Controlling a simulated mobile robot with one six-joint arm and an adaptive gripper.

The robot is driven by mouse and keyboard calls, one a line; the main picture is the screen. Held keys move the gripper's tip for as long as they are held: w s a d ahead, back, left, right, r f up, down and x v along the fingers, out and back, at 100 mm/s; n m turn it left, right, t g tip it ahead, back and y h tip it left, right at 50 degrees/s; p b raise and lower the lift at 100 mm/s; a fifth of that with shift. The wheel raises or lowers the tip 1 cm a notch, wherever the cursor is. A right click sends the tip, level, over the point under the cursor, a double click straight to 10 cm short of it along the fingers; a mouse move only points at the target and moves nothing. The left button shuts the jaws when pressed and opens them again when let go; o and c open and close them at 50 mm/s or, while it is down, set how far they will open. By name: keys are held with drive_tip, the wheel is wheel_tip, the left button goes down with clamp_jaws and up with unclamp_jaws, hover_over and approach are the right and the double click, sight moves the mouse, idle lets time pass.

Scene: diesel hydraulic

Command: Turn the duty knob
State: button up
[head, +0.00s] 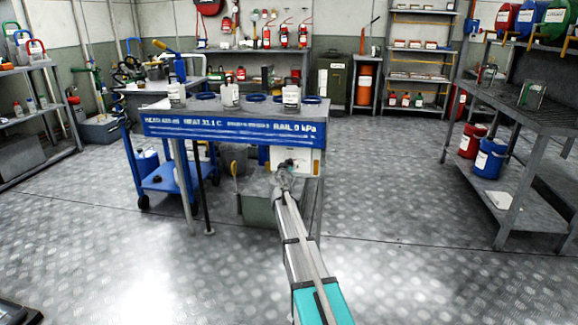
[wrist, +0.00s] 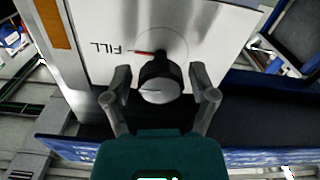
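The knob (wrist: 160,80) is black with a pale grey face, mounted on a white panel (wrist: 108,30) in the wrist view. The panel bears the word FILL, seen upside down, and a red mark beside the knob. My gripper (wrist: 162,92) has its two fingers apart, one on each side of the knob, with gaps visible between fingers and knob. In the head view my gripper (head: 284,178) is small, at the white panel (head: 297,161) on the front right of the bench. The knob is too small there to make out clearly.
The bench (head: 235,128) has a blue front strip with readouts and carries several white bottles. A blue cart (head: 172,178) stands at its left. A grey shelf table (head: 535,118) with red and blue buckets is at right. The metal floor between is clear.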

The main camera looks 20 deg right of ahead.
drive_tip(key=c, duration=0.7)
drive_tip(key=shift+d, duration=0.1)
drive_tip(key=shift+c, duration=0.3)
drive_tip(key=shift+n, duration=0.4)
drive_tip(key=n, duration=1.2)
drive_tip(key=shift+r+n, duration=0.1)
drive_tip(key=shift+n, duration=0.2)
drive_tip(key=n, duration=0.4)
drive_tip(key=shift+n, duration=0.3)
